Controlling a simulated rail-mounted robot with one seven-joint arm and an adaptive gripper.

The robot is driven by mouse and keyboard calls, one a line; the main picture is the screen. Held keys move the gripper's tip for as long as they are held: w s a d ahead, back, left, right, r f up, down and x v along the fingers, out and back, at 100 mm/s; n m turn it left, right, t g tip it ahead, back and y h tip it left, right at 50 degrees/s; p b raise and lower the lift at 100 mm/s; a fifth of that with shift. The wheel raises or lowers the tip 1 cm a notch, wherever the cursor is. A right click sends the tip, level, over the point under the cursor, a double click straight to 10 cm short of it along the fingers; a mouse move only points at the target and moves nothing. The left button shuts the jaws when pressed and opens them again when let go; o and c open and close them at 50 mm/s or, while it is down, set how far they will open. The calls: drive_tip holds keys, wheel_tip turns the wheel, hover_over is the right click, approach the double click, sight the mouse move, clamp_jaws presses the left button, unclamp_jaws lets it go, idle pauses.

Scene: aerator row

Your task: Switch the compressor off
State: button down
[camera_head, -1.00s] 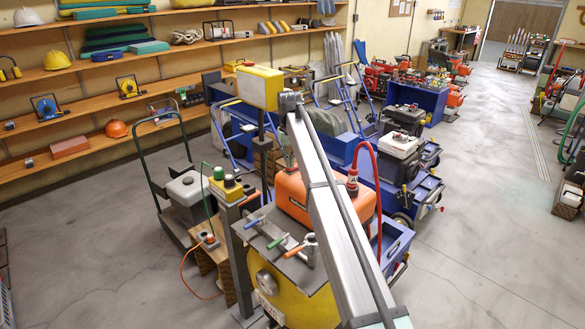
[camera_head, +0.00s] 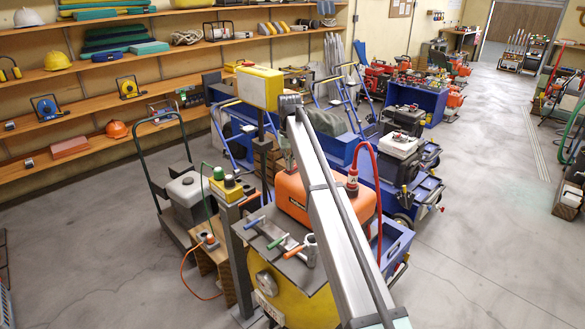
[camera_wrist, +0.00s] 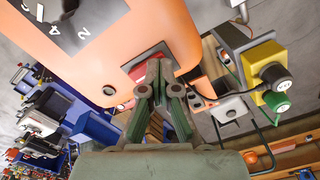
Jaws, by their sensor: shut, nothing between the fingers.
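The compressor appears to be the orange housing (camera_head: 292,196) above a yellow front in the head view, partly behind my arm. My fingers are not visible in the head view.
A post with a yellow box (camera_head: 227,190) carrying green and black buttons stands left of the housing; it also shows in the wrist view (camera_wrist: 264,62). Coloured-handled valves (camera_head: 278,240) lie in front. A cart with a grey box (camera_head: 190,195) stands left.

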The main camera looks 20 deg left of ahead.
drive_tip(key=shift+r+p, duration=1.6)
drive_tip(key=shift+r, duration=1.85)
drive_tip(key=shift+w, duration=0.1)
